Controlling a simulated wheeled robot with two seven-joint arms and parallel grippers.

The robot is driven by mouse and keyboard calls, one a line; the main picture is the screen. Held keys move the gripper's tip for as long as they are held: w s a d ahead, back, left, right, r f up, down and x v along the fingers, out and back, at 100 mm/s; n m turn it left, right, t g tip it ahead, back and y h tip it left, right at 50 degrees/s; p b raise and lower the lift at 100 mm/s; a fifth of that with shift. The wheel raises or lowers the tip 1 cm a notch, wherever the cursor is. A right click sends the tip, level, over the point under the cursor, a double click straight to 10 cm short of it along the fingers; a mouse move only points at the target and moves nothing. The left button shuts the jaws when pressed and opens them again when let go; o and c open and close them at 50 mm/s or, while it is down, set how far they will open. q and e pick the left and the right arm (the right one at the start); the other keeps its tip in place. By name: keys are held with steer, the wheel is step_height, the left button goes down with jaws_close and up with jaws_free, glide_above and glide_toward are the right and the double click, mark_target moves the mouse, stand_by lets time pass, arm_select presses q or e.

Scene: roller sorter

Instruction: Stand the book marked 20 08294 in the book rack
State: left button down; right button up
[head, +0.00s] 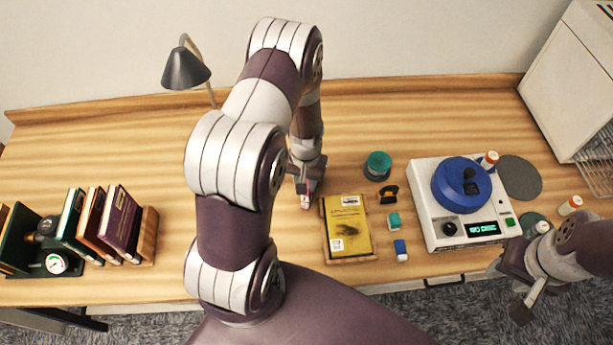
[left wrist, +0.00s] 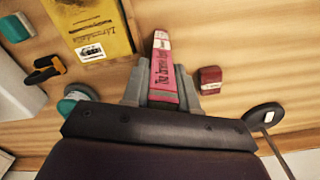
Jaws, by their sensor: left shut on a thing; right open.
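My left gripper (head: 307,183) is shut on a pink-red book, seen spine-on with a white label at its far end, in the left wrist view (left wrist: 163,85). The label's number is too small to read. In the head view my left arm hides most of this book. The book rack (head: 148,236) is at the left of the table, with a wooden end and several books standing in it, including a purple one (head: 120,222) by that end. My right gripper (head: 521,293) is open and empty near the table's front right edge.
A yellow book (head: 347,225) lies flat on a wooden tray right of my left gripper. A white machine with a blue top (head: 461,184) stands at the right. A lamp (head: 186,70) stands at the back. A dark red block (left wrist: 210,79) lies near the held book.

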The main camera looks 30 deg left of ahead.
arm_select(q)
steer(key=shift+w+f, duration=0.1)
steer(key=shift+f, duration=0.15)
steer(key=c, duration=0.9)
jaws_free()
steer(key=shift+w, duration=0.1)
steer(key=shift+r, duration=0.1)
